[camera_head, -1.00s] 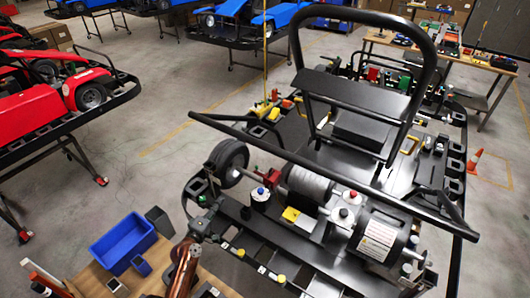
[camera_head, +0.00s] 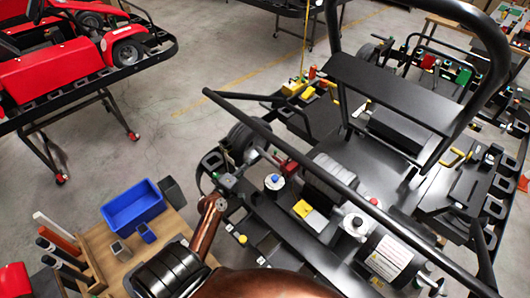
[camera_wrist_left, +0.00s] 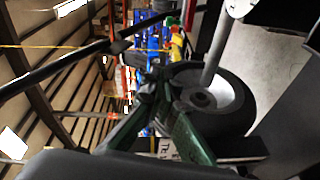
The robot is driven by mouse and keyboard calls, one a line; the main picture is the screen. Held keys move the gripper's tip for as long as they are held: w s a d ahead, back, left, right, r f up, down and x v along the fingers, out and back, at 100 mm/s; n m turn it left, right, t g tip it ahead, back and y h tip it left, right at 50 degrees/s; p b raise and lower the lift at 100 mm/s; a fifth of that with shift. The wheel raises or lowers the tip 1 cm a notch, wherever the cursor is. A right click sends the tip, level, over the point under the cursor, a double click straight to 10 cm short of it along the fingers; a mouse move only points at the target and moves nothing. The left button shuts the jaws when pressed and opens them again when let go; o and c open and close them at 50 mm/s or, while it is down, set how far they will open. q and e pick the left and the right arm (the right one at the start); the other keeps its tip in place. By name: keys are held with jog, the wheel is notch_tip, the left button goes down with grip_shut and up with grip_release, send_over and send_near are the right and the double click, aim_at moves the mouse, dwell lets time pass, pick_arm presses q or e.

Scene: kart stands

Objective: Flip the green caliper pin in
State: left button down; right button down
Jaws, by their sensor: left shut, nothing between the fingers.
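I cannot make out the green caliper pin for certain in either view. A red caliper-like part (camera_head: 281,160) sits beside the black wheel (camera_head: 240,141) at the near left corner of the kart. My left gripper (camera_head: 229,182) is at the kart's near left edge, just in front of that wheel, and looks apart from the red part. In the left wrist view its dark green fingers (camera_wrist_left: 168,103) are shut and empty. They overlap the wheel (camera_wrist_left: 238,108) with its grey hub. My right gripper is not in view.
A black roll bar tube (camera_head: 330,179) slants over the near side of the kart. A blue bin (camera_head: 133,205) stands on a wooden bench at the left. Red karts (camera_head: 58,68) rest on a stand at the upper left, with open floor between.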

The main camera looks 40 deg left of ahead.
pick_arm(q)
jog(key=w+d+f+p, duration=0.1)
jog(key=w+d+p, duration=0.1)
jog(key=w, duration=0.9)
jog(key=shift+f+p, duration=0.2)
jog(key=shift+p, duration=0.35)
jog(key=d+p, duration=0.1)
jog(key=d, duration=0.2)
jog(key=shift+s+d, duration=0.15)
jog(key=shift+d, duration=0.25)
